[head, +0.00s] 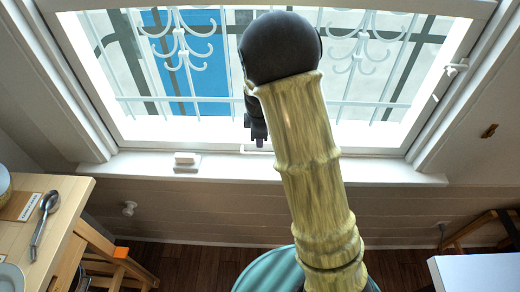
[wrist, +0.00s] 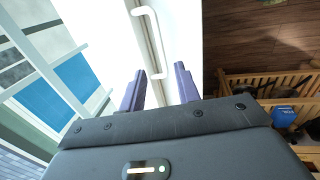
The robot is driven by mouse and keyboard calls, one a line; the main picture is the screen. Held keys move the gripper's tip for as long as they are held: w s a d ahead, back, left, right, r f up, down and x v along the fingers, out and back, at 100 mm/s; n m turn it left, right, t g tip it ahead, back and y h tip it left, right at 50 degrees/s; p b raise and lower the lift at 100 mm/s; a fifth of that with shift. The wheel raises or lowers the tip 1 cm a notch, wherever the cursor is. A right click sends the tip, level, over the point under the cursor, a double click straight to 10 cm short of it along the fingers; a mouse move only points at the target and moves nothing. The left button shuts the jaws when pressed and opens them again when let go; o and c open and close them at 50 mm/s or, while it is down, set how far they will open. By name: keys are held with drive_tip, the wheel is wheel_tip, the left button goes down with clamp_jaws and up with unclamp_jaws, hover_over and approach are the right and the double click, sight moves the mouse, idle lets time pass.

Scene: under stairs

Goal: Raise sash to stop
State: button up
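The window sash (head: 140,134) is white-framed and stands in the wall ahead in the head view, its bottom rail close to the sill (head: 330,170). A white bar handle (wrist: 157,40) on the rail shows in the wrist view, just beyond my fingertips; its near end lies between the fingers' lines. My gripper (wrist: 160,78) is open, its two fingers apart with nothing between them. In the head view my gripper (head: 257,132) is dark and sits in front of the sash's lower middle, partly hidden by my arm. Contact with the handle cannot be told.
White scroll grilles (head: 185,45) stand behind the glass. A small white box (head: 187,160) sits on the sill at left. A wooden table (head: 60,222) with a spoon (head: 43,222) is at lower left. A white surface (head: 475,272) is at lower right. A wooden crate (wrist: 265,85) shows in the wrist view.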

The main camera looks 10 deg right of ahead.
approach(260, 150)
drive_tip(key=f, duration=0.1)
drive_tip(key=s+f, duration=0.1)
drive_tip(key=f, duration=0.1)
drive_tip(key=s+f, duration=0.1)
drive_tip(key=f, duration=0.1)
drive_tip(key=shift+a, duration=0.2)
clamp_jaws()
